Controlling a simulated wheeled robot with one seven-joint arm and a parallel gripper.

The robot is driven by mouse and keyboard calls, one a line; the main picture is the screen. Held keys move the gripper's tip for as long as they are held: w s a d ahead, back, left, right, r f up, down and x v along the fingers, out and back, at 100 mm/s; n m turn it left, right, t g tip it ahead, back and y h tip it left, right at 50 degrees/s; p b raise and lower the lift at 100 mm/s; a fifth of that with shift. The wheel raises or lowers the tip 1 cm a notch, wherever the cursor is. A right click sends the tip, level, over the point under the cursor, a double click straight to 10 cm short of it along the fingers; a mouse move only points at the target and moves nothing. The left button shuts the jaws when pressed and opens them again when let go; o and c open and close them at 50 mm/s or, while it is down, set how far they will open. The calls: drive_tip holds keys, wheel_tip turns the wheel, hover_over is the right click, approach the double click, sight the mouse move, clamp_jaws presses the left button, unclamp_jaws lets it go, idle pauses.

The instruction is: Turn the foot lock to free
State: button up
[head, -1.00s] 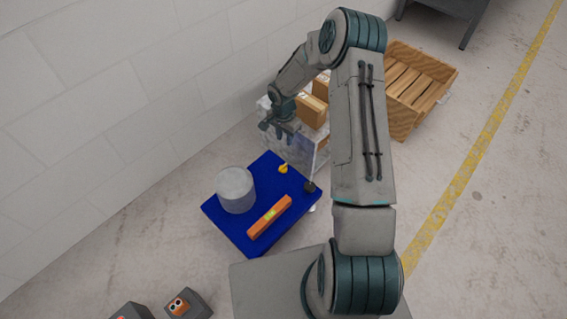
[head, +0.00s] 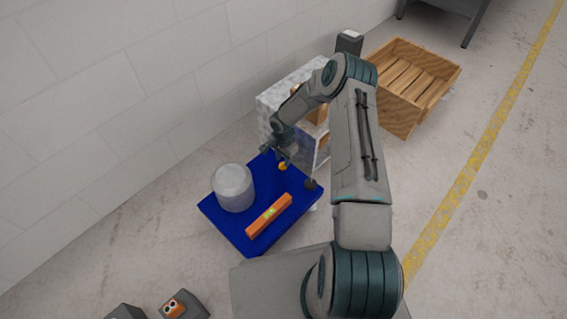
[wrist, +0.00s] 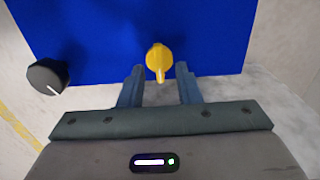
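A yellow knob (wrist: 158,58) with a pointed tab stands on the blue panel (wrist: 100,30); it also shows in the head view (head: 283,167). A black knob (wrist: 47,77) with a white pointer line sits at the panel's edge, also in the head view (head: 310,184). No label shows which knob is the foot lock. My gripper (wrist: 160,70) is open, its fingertips apart to either side of the yellow knob's tab in the wrist view. I cannot tell whether they touch it. In the head view my gripper (head: 280,156) is just above the yellow knob.
A grey-white cylinder (head: 233,188) and an orange level (head: 269,215) are on the blue panel. A clear-sided case with brown boxes stands behind my gripper. A wooden crate (head: 400,105) is at the back right. The wall (head: 110,90) is at left.

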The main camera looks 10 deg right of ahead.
drive_tip(key=shift+f, duration=0.8)
clamp_jaws()
drive_tip(key=shift+d, duration=0.1)
